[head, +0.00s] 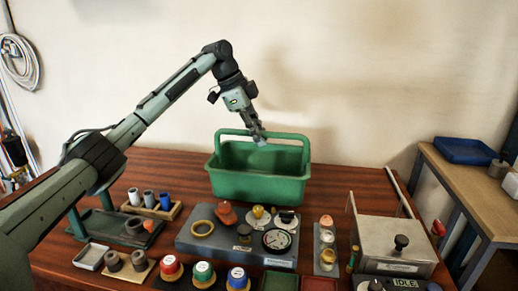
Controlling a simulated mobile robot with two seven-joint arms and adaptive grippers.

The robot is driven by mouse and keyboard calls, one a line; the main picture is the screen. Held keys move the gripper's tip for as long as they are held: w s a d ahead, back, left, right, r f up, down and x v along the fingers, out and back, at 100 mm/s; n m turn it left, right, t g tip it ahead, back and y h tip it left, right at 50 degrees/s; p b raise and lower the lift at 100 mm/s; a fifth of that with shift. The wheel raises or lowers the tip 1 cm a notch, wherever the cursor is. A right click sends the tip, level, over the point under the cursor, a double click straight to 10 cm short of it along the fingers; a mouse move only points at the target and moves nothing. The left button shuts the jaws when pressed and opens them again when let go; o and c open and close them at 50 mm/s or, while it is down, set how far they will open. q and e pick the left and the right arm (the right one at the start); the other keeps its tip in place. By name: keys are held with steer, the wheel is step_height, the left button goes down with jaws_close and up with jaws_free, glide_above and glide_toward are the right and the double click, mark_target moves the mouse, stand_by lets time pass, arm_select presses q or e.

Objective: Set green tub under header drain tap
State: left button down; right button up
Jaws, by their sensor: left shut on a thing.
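The green tub (258,188) stands at the back of the wooden table, behind a grey board with a gauge, in the head view. Its handle (290,137) arches over the top. My left gripper (261,139) points down from above and is shut on the handle near its middle. I cannot tell whether the tub rests on the table or is slightly raised. I cannot make out which fitting is the header drain tap. My right gripper is not in view.
The grey board (190,240) carries a pressure gauge (277,240), a yellow ring and several fittings. A metal box (388,232) stands at the right. Coloured caps line the front. A side table (470,182) holds a blue tray (464,151). Bare wood (330,178) shows right of the tub.

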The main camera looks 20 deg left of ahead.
arm_select(q)
steer(key=shift+f, duration=1.95)
steer(key=shift+f, duration=0.1)
steer(key=c, duration=1.5)
jaws_free()
